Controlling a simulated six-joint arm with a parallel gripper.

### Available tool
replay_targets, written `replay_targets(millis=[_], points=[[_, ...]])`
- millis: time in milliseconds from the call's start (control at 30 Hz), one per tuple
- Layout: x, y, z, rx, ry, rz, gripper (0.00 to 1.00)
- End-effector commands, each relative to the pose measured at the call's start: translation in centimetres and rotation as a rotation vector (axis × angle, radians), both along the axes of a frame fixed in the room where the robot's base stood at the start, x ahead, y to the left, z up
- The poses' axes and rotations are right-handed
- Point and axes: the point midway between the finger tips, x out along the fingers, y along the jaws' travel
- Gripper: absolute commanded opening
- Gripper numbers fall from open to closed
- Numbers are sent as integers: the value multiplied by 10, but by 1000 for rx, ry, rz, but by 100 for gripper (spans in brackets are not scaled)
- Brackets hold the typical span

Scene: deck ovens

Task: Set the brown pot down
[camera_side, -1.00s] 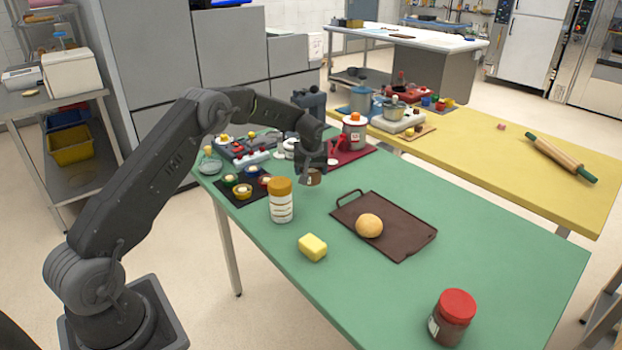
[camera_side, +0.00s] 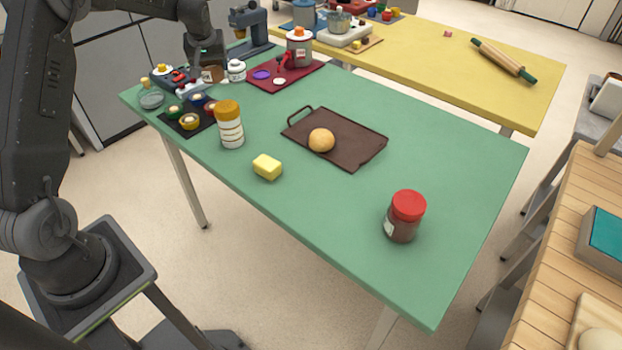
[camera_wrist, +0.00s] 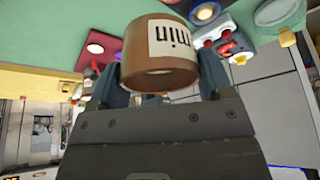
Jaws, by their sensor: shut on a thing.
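The brown pot (camera_wrist: 158,68) is held between the fingers of my gripper (camera_wrist: 165,90) in the wrist view. It has a pale label with dark marks, and its open rim faces the camera. In the side view my gripper (camera_side: 208,66) is at the far left end of the green table (camera_side: 290,215), with the brown pot (camera_side: 212,75) small below it. The pot is next to a white lidded jar (camera_side: 236,71) and the toy stove pieces. I cannot tell whether the pot touches the table.
A dark mat with small bowls (camera_side: 190,121), an orange-lidded jar (camera_side: 229,125), a yellow block (camera_side: 267,166), a brown tray (camera_side: 357,152) with a bun (camera_side: 321,140) and a red-lidded jar (camera_side: 405,216) stand on the table. Its front right is mostly clear.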

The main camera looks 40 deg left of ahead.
Motion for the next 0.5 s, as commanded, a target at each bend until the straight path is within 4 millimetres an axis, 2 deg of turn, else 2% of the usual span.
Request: replay_targets(millis=[33,167,367,467,500], points=[[1,0,11,3,-6,0,44],[1,0,35,4,-6,-2,44],[6,-44,33,-3,-1,-109,44],[6,-70,34,-3,0,-176,44],[7,-84,35,-4,1,-212,44]])
